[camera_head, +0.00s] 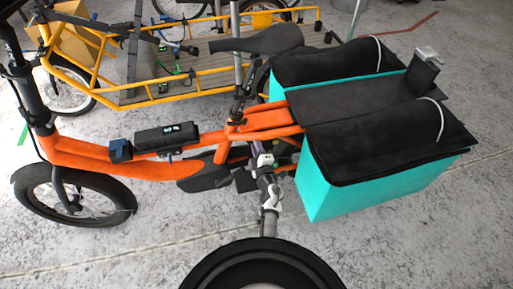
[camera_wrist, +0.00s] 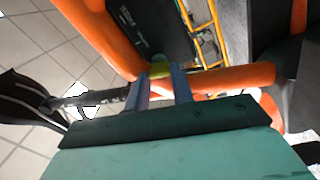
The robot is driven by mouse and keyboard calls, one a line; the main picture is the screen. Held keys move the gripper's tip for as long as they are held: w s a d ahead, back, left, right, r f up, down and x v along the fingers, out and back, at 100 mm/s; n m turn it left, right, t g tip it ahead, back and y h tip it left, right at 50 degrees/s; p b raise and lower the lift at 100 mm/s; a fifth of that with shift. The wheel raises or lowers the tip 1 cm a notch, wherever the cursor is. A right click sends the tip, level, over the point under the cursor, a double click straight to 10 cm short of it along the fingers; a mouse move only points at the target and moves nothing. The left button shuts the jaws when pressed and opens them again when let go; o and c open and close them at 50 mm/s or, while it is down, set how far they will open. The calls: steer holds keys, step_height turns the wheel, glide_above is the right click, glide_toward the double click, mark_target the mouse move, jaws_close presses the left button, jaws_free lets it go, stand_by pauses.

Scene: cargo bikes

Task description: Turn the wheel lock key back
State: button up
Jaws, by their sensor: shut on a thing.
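The orange cargo bike (camera_head: 110,165) stands side-on in the head view. My gripper (camera_head: 255,150) is by its frame, below the saddle and left of the teal bags; its fingertips are too small there to make out. In the wrist view my gripper (camera_wrist: 160,84) has its two blue-grey fingers on either side of a small yellow-green piece, seemingly the wheel lock key (camera_wrist: 160,70), close to the orange frame tube (camera_wrist: 235,78). The fingers are shut on it. The key cannot be picked out in the head view. The lock body and the key's turn angle are not clear.
Teal bags (camera_head: 335,189) with black lids hang at the rear, right of my arm. The black saddle (camera_head: 262,40) is above. A black case (camera_head: 167,137) sits on the frame. A yellow-framed cargo bike (camera_head: 185,92) stands behind. Concrete floor at lower left is clear.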

steer(key=shift+n+b, duration=0.4)
steer(key=shift+n, duration=1.2)
steer(key=o, duration=1)
steer(key=shift+s+f, duration=0.1)
